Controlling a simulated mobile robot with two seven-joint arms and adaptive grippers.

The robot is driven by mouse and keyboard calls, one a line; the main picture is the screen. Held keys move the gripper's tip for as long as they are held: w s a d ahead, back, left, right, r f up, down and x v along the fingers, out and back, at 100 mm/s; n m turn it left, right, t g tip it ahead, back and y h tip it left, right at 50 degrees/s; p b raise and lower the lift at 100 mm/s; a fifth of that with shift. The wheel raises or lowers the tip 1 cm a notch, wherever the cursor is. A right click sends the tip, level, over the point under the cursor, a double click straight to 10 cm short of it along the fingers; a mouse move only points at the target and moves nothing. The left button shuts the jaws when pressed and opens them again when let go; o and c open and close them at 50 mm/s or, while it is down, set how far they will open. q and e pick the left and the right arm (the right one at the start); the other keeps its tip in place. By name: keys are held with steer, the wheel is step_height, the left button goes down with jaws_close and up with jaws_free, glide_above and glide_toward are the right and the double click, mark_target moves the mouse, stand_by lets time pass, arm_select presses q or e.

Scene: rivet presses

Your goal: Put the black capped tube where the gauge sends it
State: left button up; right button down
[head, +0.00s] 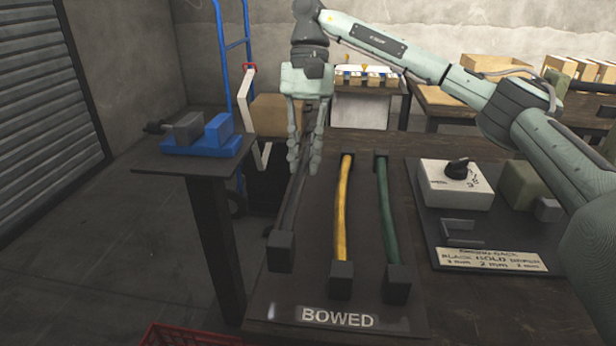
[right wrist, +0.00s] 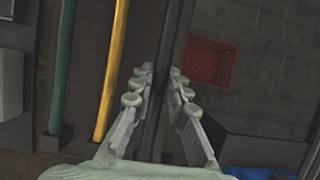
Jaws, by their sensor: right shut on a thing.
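The black capped tube (head: 288,215) is at the left of a dark board (head: 380,318) labelled BOWED. Its near square cap (head: 281,250) shows; its far end is hidden behind my gripper. My right gripper (head: 304,168) points down and is shut on the tube. In the right wrist view the tube (right wrist: 155,110) runs between the fingers (right wrist: 158,88). I cannot tell whether the tube touches the board. The gauge, a white box with a black knob (head: 450,195), stands on a panel at the right. Its card (head: 490,260) is only partly readable. My left gripper is not in view.
A gold tube (head: 343,215) and a green tube (head: 388,220) lie on the board right of the black one. A small stand (head: 165,162) with a blue clamp (head: 218,132) is at the left. A red crate (head: 185,335) is low in front.

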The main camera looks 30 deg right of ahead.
steer(key=shift+d+f, duration=0.35)
steer(key=shift+f, duration=0.05)
step_height(320, 180, down, 3)
steer(key=shift+f, duration=0.15)
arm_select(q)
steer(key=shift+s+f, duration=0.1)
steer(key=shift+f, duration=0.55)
arm_select(e)
steer(key=shift+f, duration=0.1)
steer(key=shift+f, duration=0.1)
steer(key=c, duration=1.5)
jaws_free()
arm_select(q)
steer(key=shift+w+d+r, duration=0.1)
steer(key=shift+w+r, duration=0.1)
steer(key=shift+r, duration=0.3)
arm_select(e)
steer(key=shift+w, duration=0.1)
